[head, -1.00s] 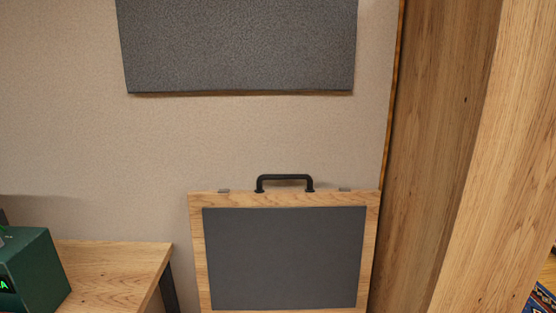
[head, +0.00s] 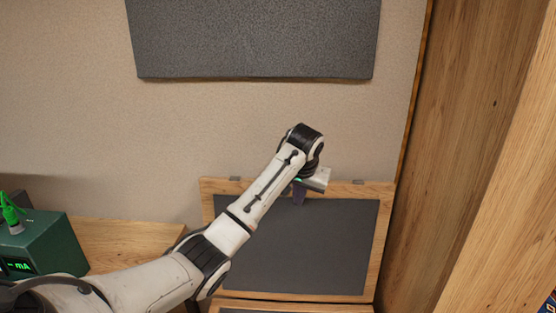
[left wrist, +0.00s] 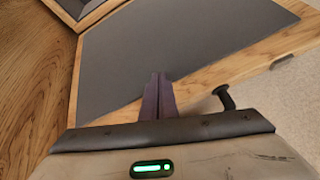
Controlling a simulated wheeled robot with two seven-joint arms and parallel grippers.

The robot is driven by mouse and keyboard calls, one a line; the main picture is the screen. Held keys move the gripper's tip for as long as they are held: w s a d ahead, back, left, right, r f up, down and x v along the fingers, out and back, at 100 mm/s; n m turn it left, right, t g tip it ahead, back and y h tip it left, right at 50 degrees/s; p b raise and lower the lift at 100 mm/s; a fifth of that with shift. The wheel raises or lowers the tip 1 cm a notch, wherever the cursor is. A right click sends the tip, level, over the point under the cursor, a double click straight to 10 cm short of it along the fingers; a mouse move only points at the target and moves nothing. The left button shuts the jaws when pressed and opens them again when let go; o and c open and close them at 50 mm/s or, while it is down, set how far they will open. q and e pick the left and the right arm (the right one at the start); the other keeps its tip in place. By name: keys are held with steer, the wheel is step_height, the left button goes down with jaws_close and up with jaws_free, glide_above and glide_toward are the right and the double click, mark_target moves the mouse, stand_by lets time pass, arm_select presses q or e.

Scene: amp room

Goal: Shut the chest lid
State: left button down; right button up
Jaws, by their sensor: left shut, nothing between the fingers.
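The chest lid (head: 335,245) stands raised and nearly upright in the head view, a wooden frame around a dark grey panel. The chest's wooden rim (head: 285,304) shows just below it. My left gripper (head: 299,196) is in front of the lid's upper edge, shut and empty, with its fingers over the top of the panel. In the left wrist view the shut fingers (left wrist: 158,96) overlap the lid's panel (left wrist: 175,45), and the black handle (left wrist: 225,98) is beside them. I cannot tell whether they touch the lid. In the head view my arm hides the handle.
A wooden table (head: 125,243) with a green device (head: 45,245) stands left of the chest. A tall wooden panel (head: 465,130) rises close on the right. A grey padded panel (head: 255,38) hangs on the wall above the lid.

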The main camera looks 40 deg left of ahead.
arm_select(q)
steer(key=a+r+n, duration=0.2)
steer(key=a+r, duration=0.2)
steer(key=r, duration=0.4)
steer(key=a+r+n, duration=0.2)
steer(key=a+r, duration=0.2)
steer(key=r, duration=0.5)
steer(key=p+x, duration=0.1)
steer(key=x, duration=0.8)
steer(key=shift+s+f+h, duration=0.25)
steer(key=shift+f+h, duration=0.05)
steer(key=shift+f, duration=0.3)
steer(key=shift+d, duration=0.25)
